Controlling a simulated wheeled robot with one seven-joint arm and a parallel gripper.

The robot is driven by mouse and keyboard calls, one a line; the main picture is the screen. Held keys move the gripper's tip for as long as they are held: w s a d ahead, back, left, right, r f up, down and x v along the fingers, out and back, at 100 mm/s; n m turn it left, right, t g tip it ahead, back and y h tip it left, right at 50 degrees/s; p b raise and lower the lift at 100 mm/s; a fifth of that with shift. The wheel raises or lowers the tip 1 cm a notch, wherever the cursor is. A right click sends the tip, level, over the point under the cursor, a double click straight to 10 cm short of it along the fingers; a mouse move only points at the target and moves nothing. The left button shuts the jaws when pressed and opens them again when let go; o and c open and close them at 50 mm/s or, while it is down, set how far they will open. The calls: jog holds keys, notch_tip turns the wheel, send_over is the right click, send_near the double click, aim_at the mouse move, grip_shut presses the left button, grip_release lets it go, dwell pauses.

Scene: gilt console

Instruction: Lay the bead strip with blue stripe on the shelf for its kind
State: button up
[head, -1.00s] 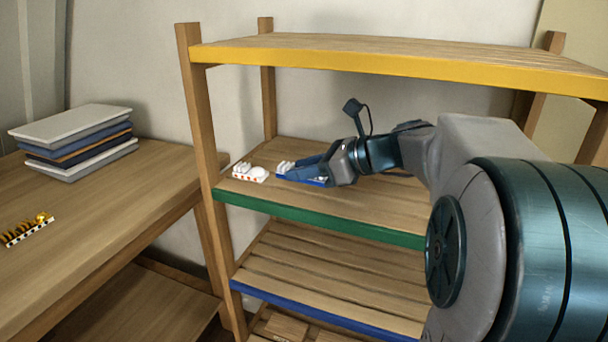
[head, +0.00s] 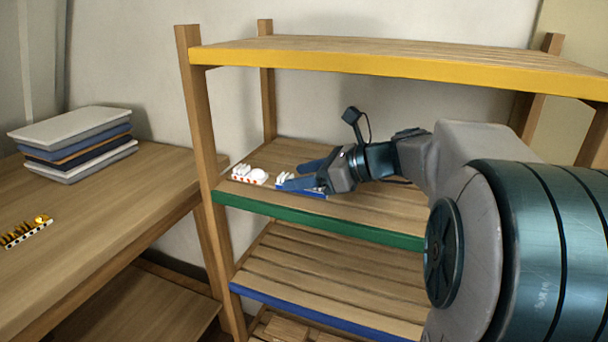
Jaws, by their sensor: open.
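The bead strip with blue stripe (head: 311,194) lies on the green-edged shelf (head: 380,206), near its front left. White beads show at its left end; my gripper hides much of the rest. My gripper (head: 289,176) is open, its two blue fingers spread and pointing left over the strip. I cannot tell whether a finger still touches it. A white strip with red marks and white beads (head: 249,175) lies just left of it on the same shelf.
The yellow-edged shelf (head: 400,62) is above my gripper, and the blue-edged shelf (head: 320,285) is below. A wooden table (head: 110,215) at left holds stacked books (head: 75,145) and a yellow-beaded strip (head: 27,232).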

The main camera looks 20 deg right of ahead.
jog(key=shift+r, duration=0.2)
jog(key=p+v, duration=0.1)
jog(key=v, duration=0.5)
jog(key=p+v, duration=0.2)
jog(key=v, duration=0.4)
jog(key=shift+s+r, duration=0.1)
jog(key=shift+r, duration=0.2)
